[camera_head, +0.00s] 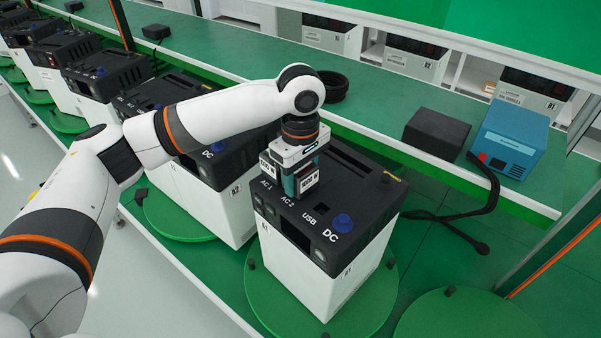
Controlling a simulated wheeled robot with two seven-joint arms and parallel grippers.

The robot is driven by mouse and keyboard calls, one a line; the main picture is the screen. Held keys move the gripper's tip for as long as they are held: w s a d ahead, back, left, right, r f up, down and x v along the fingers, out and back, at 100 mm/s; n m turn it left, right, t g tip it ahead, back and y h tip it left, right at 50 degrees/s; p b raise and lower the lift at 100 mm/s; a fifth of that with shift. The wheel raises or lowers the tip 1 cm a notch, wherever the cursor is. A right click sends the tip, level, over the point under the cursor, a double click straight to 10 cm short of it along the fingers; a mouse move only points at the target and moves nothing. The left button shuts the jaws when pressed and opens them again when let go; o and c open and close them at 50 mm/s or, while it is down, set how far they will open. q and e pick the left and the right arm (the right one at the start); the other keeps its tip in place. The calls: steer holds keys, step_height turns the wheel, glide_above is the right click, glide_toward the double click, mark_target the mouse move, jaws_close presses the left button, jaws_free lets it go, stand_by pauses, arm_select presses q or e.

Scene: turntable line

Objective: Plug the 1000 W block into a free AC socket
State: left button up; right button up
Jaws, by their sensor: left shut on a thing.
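The 1000 W block (308,181) is a small teal and dark block with a white label. My left gripper (296,163) points down from above and is shut on it. The block is over the top of the front power station (345,226), a white box with a black top, just behind the AC 2 label. I cannot tell whether it is seated in the socket or just above it. A white labelled piece (268,163) shows beside the gripper, behind the AC 1 label; the gripper partly hides this area. My right gripper is not in view.
The station stands on a green turntable (262,292). Another station (232,206) is close on the left, with several more behind. A blue box (509,137), a black box (436,134) and a black cable (490,190) are on the right of the green bench (385,98).

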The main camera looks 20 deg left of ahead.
arm_select(q)
steer(key=shift+f, duration=0.35)
steer(key=o, duration=1.2)
steer(key=shift+c, duration=0.2)
steer(key=shift+o, duration=1.3)
steer(key=shift+s+a, duration=0.1)
steer(key=shift+s+r, duration=0.15)
steer(key=shift+r, duration=0.05)
